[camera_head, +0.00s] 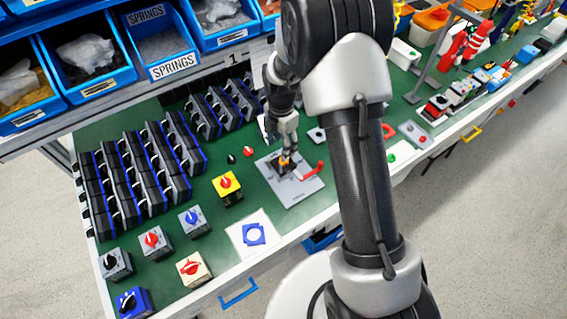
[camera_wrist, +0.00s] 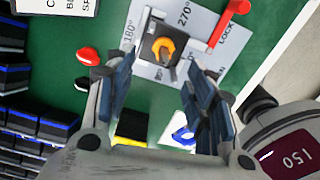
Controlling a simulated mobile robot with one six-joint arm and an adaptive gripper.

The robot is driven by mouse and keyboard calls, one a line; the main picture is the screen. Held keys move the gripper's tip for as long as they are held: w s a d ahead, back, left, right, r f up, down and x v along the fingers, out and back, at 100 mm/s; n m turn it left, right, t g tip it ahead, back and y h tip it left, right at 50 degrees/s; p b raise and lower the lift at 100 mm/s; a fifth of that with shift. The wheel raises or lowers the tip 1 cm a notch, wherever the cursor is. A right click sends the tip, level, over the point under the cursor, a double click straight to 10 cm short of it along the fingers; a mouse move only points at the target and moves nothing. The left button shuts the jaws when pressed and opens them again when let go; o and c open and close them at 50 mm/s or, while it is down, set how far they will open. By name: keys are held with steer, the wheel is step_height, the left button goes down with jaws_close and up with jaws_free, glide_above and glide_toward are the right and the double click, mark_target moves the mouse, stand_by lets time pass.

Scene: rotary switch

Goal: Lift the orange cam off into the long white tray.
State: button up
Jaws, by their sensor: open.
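The orange cam (camera_wrist: 163,48) sits on a dark square part of a grey plate printed with angle marks and LOCK. In the head view the cam (camera_head: 284,161) is partly hidden under my gripper (camera_head: 286,150). In the wrist view my gripper (camera_wrist: 158,78) is open and empty, its two fingers apart, with the cam visible beyond the gap between them. I cannot tell the height between fingertips and cam. A red lever (camera_wrist: 228,22) stands on the plate beside the cam. I cannot clearly identify the long white tray; a white box (camera_head: 404,54) stands at the back right.
Yellow (camera_head: 228,188), grey and cream switch boxes stand left of the plate. A white sheet with a blue ring (camera_head: 254,234) lies near the front edge. Rows of black-and-blue modules (camera_head: 130,175) fill the left. Blue bins (camera_head: 90,65) are behind. Loose red and black knobs lie near the plate.

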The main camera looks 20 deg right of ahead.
steer(key=f, duration=0.2)
steer(key=f+b, duration=0.1)
steer(key=f, duration=0.2)
steer(key=f+b, duration=0.1)
steer(key=f, duration=0.1)
steer(key=shift+d+f, duration=0.15)
steer(key=shift+d, duration=0.1)
steer(key=shift+c, duration=0.2)
steer(key=c, duration=0.8)
